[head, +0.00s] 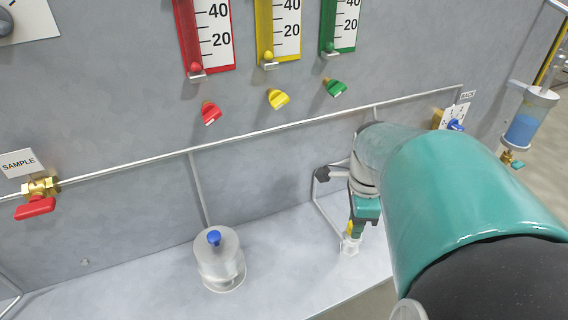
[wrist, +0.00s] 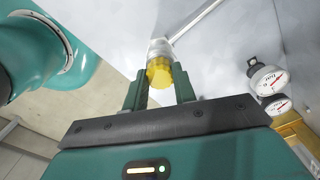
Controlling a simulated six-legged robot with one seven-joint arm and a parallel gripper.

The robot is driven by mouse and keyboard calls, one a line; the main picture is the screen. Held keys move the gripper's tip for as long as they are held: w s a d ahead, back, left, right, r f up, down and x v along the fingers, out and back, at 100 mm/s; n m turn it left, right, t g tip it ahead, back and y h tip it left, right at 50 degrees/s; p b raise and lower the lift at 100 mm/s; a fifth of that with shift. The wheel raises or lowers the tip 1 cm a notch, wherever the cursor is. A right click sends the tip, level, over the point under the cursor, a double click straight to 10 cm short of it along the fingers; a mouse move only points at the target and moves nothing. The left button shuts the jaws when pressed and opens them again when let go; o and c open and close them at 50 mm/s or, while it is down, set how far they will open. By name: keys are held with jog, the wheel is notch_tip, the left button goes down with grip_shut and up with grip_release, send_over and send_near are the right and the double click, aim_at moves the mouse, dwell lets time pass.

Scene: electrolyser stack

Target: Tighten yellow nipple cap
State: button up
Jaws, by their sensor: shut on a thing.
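The yellow nipple cap (wrist: 159,73) sits between the two fingers of my gripper (wrist: 159,82) in the wrist view. The fingers press on its sides and are shut on it. A pale, clear fitting (wrist: 159,48) shows just beyond the cap, in line with it. In the head view my gripper (head: 354,222) points down near the panel, with a bit of the yellow cap (head: 351,228) at its tips and the pale fitting (head: 349,246) below. My arm hides part of this area. I cannot tell how far the cap is threaded.
A thin pipe (head: 270,133) runs across the panel. Red (head: 211,112), yellow (head: 278,98) and green (head: 335,87) knobs stick out above it. Round gauges (wrist: 267,78) show at right in the wrist view.

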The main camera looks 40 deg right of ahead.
jog(key=shift+d+r+m, duration=0.1)
jog(key=shift+m, duration=1.1)
jog(key=o, duration=1.1)
notch_tip(320, 180, up, 14)
jog(key=shift+f, duration=0.1)
jog(key=w+a+f+n+t, duration=0.2)
jog(key=a+n, duration=0.6)
jog(key=n, duration=0.1)
jog(key=w+a+f+n+t, duration=0.1)
jog(key=w+a+f+n, duration=0.1)
jog(key=a+n, duration=0.6)
jog(key=w+a+f+n+t, duration=0.2)
jog(key=w+a+n, duration=0.1)
jog(key=a+n, duration=0.6)
jog(key=shift+f+n+t, duration=0.3)
jog(key=shift+n, duration=1)
